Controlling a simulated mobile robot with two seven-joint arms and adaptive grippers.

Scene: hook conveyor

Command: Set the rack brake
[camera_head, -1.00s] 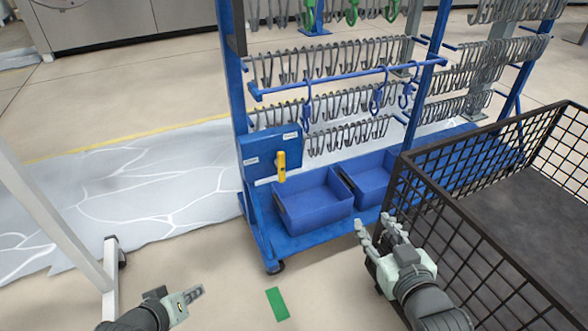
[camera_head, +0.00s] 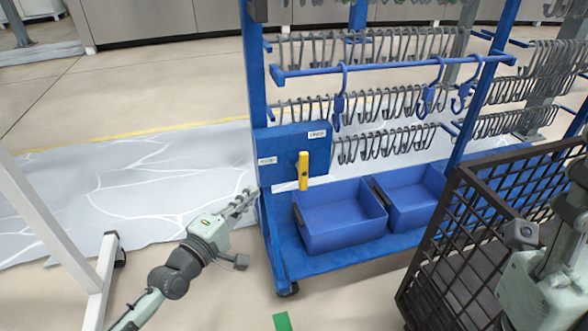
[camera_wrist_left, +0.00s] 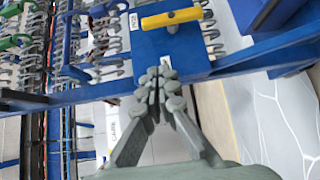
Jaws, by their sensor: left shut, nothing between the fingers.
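The yellow brake handle (camera_head: 303,170) stands upright on the front of a blue box (camera_head: 285,144) at the left end of the blue hook rack (camera_head: 257,85). White labels are on the box, too small to read. In the left wrist view the handle (camera_wrist_left: 171,18) lies across the top, on the blue box (camera_wrist_left: 190,55). My left gripper (camera_head: 246,196) is shut and empty, beside the rack's left post, left of and below the handle, apart from it. It also shows in the left wrist view (camera_wrist_left: 160,82). My right arm shows at the right edge; its fingertips are not clear.
Blue bins (camera_head: 340,220) sit on the rack's base, right of the handle. Rows of grey hooks and several blue hooks hang above. A black mesh crate (camera_head: 440,270) stands at lower right. A white frame leg (camera_head: 107,265) stands at left. Floor is free between.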

